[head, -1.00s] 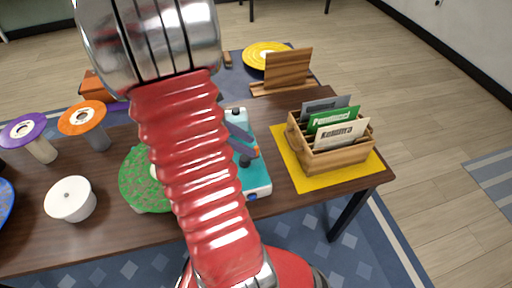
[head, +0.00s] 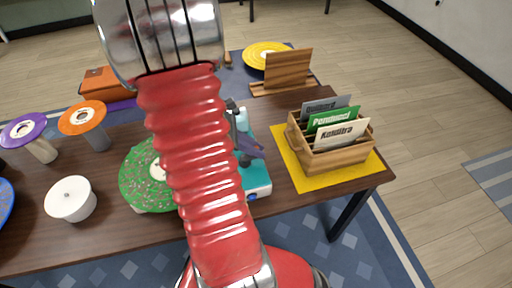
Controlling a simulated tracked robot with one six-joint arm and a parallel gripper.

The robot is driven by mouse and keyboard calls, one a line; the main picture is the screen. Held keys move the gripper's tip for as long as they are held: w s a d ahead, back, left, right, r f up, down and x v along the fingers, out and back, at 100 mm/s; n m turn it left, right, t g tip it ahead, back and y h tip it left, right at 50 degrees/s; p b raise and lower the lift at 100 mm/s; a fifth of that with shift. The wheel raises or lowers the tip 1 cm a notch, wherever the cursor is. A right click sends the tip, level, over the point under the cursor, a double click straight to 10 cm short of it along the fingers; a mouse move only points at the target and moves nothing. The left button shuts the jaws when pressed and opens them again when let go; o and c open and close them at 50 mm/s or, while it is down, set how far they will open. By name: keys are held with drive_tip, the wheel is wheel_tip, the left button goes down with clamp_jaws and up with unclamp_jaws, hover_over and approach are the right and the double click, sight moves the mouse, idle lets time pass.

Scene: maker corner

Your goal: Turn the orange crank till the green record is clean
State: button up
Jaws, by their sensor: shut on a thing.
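The green record (head: 148,184) lies flat on the left side of the record machine, with pale and reddish specks over its face. My red arm covers its right part. The teal and white machine (head: 257,184) shows to the right of my arm. My gripper (head: 250,147), dark and purple-grey, is partly in view over the machine, just right of my arm. It is shut, its fingertips seen poorly at this size. The orange crank is hidden behind my gripper and arm, so its angle cannot be told.
A wooden crate (head: 337,158) of record sleeves stands on a yellow mat (head: 291,160) at right. Orange (head: 83,118) and purple (head: 24,130) records on stands and a white round pot (head: 71,199) are at left. A wooden stand (head: 288,70) and yellow record (head: 266,50) are behind.

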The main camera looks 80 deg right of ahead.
clamp_jaws()
drive_tip(key=shift+d, duration=0.15)
idle(0.4)
